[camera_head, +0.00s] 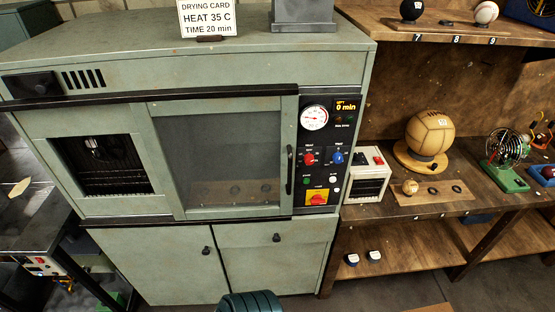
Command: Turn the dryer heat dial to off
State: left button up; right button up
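The dryer (150,75) is a large grey-green cabinet with a windowed door (228,150) that looks shut. Its black control panel (326,134) is on the right side of the front. The red heat dial (308,159) sits at the panel's left, beside a blue dial (337,158). The heat dial's exact pointer setting is too small to read. Above are a round white gauge (314,117) and a display (345,106) reading 0 min. Neither of my grippers shows, and nothing touches the dial.
A drying card (207,18) reading heat 35 C, time 20 min stands on top. A black door handle (290,170) and a red-and-yellow switch (318,198) are near the dials. A small white heater-like box (367,175) and a ball (431,135) on a wooden stand are to the right.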

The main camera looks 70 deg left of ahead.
aim_at(309, 158)
jog(key=u, duration=2.05)
